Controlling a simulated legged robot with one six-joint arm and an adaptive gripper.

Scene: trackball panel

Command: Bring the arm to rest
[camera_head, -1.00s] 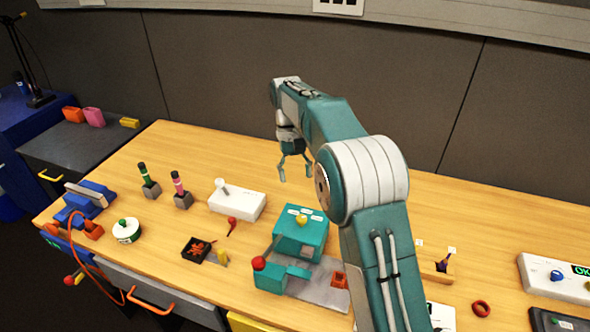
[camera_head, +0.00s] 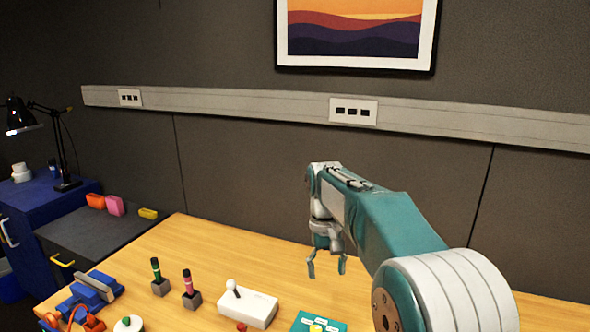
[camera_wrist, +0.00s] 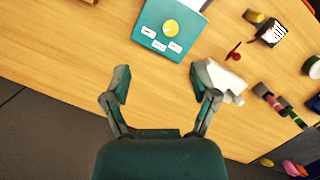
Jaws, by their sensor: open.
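My arm is teal and white and reaches over the wooden table (camera_head: 215,247) from the lower right in the head view. My gripper (camera_head: 327,277) hangs at its end, pointing down, above the back part of the table. In the wrist view my gripper (camera_wrist: 163,85) has its two fingers spread wide, with only bare wood between them. It holds nothing. The teal box with a yellow ball (camera_wrist: 170,27) lies beyond the fingertips, apart from them. The same teal box (camera_head: 318,322) is cut by the bottom edge of the head view.
A white box with a joystick (camera_head: 248,308) stands left of my gripper. A dark wall with a grey socket rail (camera_head: 240,112) rises behind the table. A black lamp (camera_head: 62,150) stands at far left.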

